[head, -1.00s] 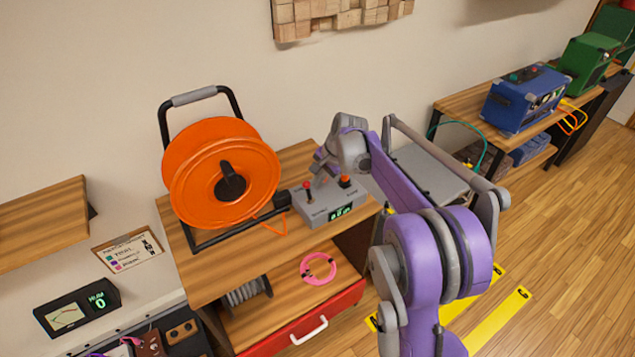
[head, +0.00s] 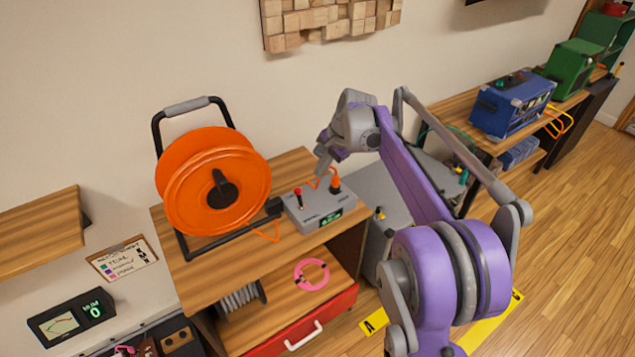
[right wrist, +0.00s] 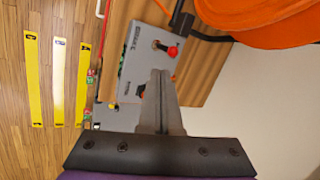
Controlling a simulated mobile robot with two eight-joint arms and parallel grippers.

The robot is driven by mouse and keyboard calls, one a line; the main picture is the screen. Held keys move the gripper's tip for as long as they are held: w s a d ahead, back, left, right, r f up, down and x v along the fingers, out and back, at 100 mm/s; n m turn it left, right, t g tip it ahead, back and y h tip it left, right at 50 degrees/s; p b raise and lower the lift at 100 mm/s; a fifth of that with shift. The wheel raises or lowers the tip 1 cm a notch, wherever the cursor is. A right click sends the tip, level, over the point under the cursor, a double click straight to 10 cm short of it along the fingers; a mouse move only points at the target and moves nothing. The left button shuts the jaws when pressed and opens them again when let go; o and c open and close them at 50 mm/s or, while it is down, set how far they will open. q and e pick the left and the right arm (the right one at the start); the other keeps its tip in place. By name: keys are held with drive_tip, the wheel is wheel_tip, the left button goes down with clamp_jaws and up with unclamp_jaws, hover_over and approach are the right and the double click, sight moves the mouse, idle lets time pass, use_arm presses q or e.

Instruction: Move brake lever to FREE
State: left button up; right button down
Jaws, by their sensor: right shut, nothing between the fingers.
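The grey control box (head: 322,212) sits on the wooden cabinet top beside the orange cable reel (head: 213,182). A small lever with a red knob (head: 298,192) stands up from the left part of the box; the red knob also shows in the right wrist view (right wrist: 172,51). An orange plug or knob (head: 335,183) stands on the box's right part. My right gripper (head: 322,168) is shut and empty, above and behind the box, apart from the red knob. In the right wrist view its closed fingers (right wrist: 161,78) reach over the box. My left gripper is not in view.
A pink cable loop (head: 312,274) lies on the shelf below, above a red drawer. A blue amp (head: 511,102) and a green amp (head: 575,69) stand on the bench at right. A meter (head: 72,317) is at lower left. Open floor lies at right.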

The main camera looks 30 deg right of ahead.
drive_tip(key=v, duration=0.3)
drive_tip(key=shift+w+r, duration=0.15)
drive_tip(key=shift+w, duration=0.15)
drive_tip(key=shift+w, duration=0.1)
drive_tip(key=s+a+f+n+h, duration=0.1)
drive_tip(key=s+a+f+n, duration=0.1)
drive_tip(key=s+a+n, duration=0.75)
drive_tip(key=s+a+f+n+t, duration=0.1)
drive_tip(key=s+f, duration=0.4)
drive_tip(key=s, duration=0.5)
drive_tip(key=s+a+f+n+h, duration=0.1)
drive_tip(key=s+a+f+n, duration=0.2)
drive_tip(key=s, duration=0.7)
drive_tip(key=a+f, duration=0.2)
drive_tip(key=a, duration=0.1)
drive_tip(key=shift+f+n+t, duration=0.2)
drive_tip(key=shift+n+t, duration=0.15)
drive_tip(key=shift+t, duration=0.05)
